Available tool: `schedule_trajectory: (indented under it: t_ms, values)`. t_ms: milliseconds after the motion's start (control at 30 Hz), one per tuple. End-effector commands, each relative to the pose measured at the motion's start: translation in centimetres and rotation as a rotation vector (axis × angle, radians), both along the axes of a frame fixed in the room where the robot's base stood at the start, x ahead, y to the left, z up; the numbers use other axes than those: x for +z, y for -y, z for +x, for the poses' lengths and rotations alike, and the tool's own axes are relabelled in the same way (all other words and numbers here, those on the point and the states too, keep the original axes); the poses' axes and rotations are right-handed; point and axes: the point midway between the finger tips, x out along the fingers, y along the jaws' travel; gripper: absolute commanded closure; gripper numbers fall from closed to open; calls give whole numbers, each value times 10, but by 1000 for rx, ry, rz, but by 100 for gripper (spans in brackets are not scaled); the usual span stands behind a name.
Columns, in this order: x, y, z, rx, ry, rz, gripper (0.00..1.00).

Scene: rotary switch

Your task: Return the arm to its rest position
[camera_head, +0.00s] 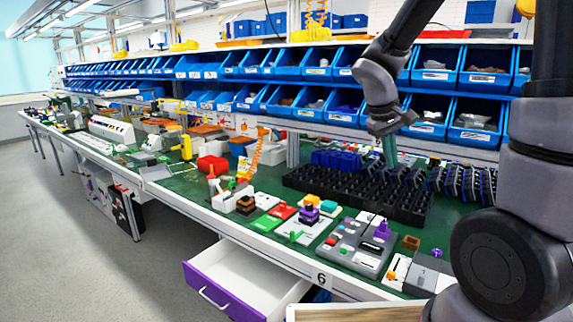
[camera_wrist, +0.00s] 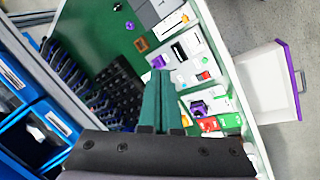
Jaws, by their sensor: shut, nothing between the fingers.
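My gripper (camera_head: 389,150) hangs from my grey arm over the back part of the green workbench (camera_head: 190,187), above the black rack. In the wrist view its green fingers (camera_wrist: 162,85) are together, with nothing between them. The rotary switch panel (camera_head: 360,246), a grey box with several buttons and a dark knob, sits near the bench's front edge, apart from my gripper. It also shows in the wrist view (camera_wrist: 187,57), to the right of the fingers.
A black rack (camera_head: 345,200) fills the bench below my gripper. Blue bins (camera_head: 432,75) line the shelves close behind it. An open white drawer with a purple front (camera_head: 222,291) juts from the bench. The floor at left is clear.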

Motion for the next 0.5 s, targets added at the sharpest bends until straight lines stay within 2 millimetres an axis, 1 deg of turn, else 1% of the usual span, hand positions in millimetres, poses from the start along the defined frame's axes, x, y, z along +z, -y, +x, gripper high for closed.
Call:
schedule_trajectory:
  t_ms: [33, 200, 400, 500]
  values:
    - [18, 4, -11, -54, 40, 54, 100]
    - [63, 6, -49, -213, 154, 247, 100]
    - [110, 0, -92, -357, 303, 476, 100]
    - [128, -5, -110, -406, 372, 574, 100]
